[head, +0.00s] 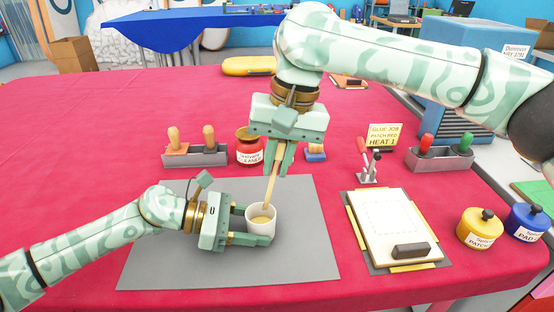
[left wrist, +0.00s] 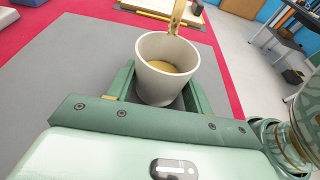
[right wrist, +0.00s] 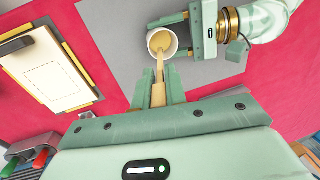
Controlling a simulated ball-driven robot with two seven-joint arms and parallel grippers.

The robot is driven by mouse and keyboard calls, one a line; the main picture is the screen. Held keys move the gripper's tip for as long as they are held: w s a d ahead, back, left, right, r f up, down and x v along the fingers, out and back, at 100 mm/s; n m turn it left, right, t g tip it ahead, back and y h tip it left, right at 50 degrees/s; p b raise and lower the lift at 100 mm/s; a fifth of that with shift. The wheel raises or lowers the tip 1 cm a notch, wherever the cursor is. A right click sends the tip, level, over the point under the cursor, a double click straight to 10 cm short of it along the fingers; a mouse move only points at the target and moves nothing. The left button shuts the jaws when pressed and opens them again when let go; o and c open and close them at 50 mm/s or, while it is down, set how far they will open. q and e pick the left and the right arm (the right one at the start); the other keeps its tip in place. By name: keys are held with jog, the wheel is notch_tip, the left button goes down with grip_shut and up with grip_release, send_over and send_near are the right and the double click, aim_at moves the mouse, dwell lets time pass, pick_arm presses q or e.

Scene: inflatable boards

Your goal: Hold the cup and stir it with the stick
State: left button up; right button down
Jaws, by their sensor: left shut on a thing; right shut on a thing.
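A white cup (head: 254,229) with tan liquid in it stands upright on the grey mat (head: 180,262). My left gripper (head: 262,225) is shut on the cup from the left, one finger on each side; the cup also shows between its fingers in the left wrist view (left wrist: 150,75). My right gripper (head: 271,160) is above the cup, pointing down, shut on a light wooden stick (head: 270,187). The stick's lower end is inside the cup, at the liquid, as the right wrist view (right wrist: 161,62) also shows.
A clipboard (head: 375,222) with a dark block lies right of the mat. Yellow (head: 478,230) and blue (head: 525,222) pots stand at the right edge. Behind are a red-labelled jar (head: 249,150), a brush holder (head: 195,157) and a small sign (head: 384,136). The red table's left side is clear.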

dwell(0.3)
jog(key=shift+r, duration=2.55)
pick_arm(q)
jog(key=o, duration=0.9)
jog(key=shift+c, duration=0.2)
jog(key=v, duration=1.2)
